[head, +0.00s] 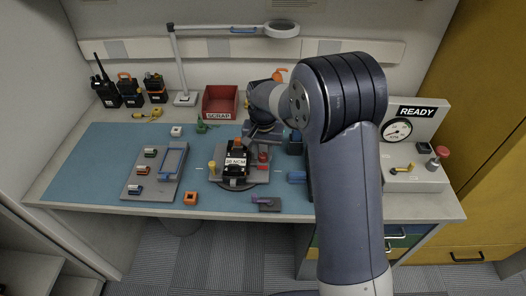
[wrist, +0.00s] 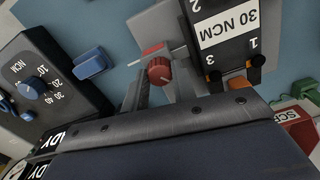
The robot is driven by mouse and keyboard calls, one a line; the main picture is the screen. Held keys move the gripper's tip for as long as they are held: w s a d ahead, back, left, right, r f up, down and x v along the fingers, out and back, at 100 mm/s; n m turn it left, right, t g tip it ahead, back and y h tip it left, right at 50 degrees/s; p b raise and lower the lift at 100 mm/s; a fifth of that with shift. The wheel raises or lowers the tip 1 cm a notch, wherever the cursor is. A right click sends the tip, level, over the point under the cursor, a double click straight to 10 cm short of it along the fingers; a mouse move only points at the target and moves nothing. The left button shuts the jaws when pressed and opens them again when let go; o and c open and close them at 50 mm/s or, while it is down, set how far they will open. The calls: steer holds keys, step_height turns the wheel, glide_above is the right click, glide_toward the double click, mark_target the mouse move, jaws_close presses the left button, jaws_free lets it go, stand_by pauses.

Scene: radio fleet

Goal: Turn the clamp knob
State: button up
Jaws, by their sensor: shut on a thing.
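The red clamp knob (wrist: 159,70) sits on the grey fixture (wrist: 160,27) beside a black unit (wrist: 222,40) labelled 30 NCM. My gripper (wrist: 160,80) has one finger on each side of the knob and is shut on it. In the head view the knob (head: 263,158) shows at the right of the fixture (head: 258,176), just below my gripper (head: 262,142). The black unit (head: 236,165) lies in the fixture there. A red bar and a thin light rod show by the knob in the wrist view; the fingers hide part of its sides.
A dark box with a blue dial (wrist: 32,88) and a blue block (wrist: 90,62) are left in the wrist view. A red scrap bin (head: 220,101) stands behind the fixture. A grey tray (head: 155,172) is left of it. A READY panel (head: 415,112) stands right. The blue mat's front left is clear.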

mark_target(263, 155)
steer(key=shift+m, duration=0.8)
steer(key=o, duration=1)
steer(key=shift+r, duration=0.1)
step_height(263, 155, up, 11)
steer(key=shift+f, duration=0.2)
step_height(263, 155, down, 11)
steer(key=shift+r, duration=0.1)
